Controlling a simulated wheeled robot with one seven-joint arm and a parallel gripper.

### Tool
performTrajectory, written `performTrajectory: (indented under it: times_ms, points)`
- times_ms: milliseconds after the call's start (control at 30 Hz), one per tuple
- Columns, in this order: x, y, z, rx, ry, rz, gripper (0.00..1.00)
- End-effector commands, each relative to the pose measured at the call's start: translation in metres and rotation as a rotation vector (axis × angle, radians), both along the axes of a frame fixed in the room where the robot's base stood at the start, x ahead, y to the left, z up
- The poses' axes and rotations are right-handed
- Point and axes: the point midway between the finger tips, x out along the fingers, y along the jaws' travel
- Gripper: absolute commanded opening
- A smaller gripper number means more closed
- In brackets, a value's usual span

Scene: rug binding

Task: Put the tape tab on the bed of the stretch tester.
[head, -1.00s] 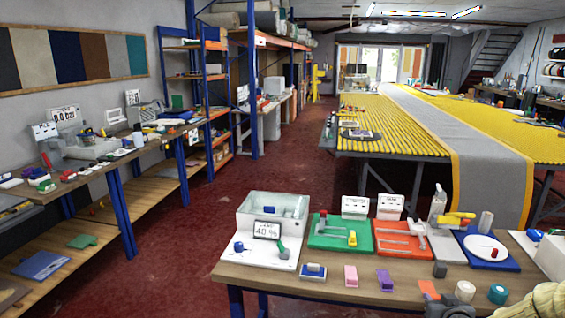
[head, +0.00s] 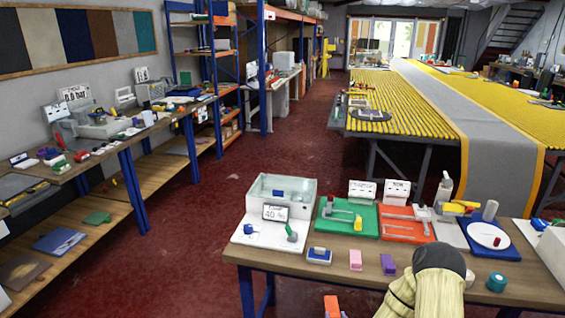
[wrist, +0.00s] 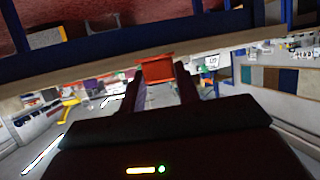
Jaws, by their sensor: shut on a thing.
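An orange piece, which I take to be the tape tab (wrist: 155,75), is between the two dark fingers of my gripper (wrist: 160,71) in the wrist view; the gripper is shut on it. In the head view an orange patch (head: 332,305) shows low at the bottom edge, in front of the near table, beside my pale sleeved arm. My fingers are not clear there.
The near table (head: 445,281) carries a white 40 % box (head: 262,238), a green board (head: 338,224), an orange board (head: 395,232) and small blocks. The left bench (head: 75,168) is crowded around the grey machine. Red floor (head: 200,230) lies free between bench and table.

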Motion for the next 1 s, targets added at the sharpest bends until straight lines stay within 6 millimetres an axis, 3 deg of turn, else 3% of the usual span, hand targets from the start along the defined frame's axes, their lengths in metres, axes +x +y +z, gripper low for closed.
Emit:
performTrajectory:
  times_ms: [400,733,1000]
  points:
    - [-0.004,0.004,-0.004,0.000,-0.001,0.003,0.10]
    - [-0.039,0.005,-0.049,0.001,0.003,0.003,0.10]
    - [-0.047,0.004,-0.056,0.001,-0.003,0.004,0.10]
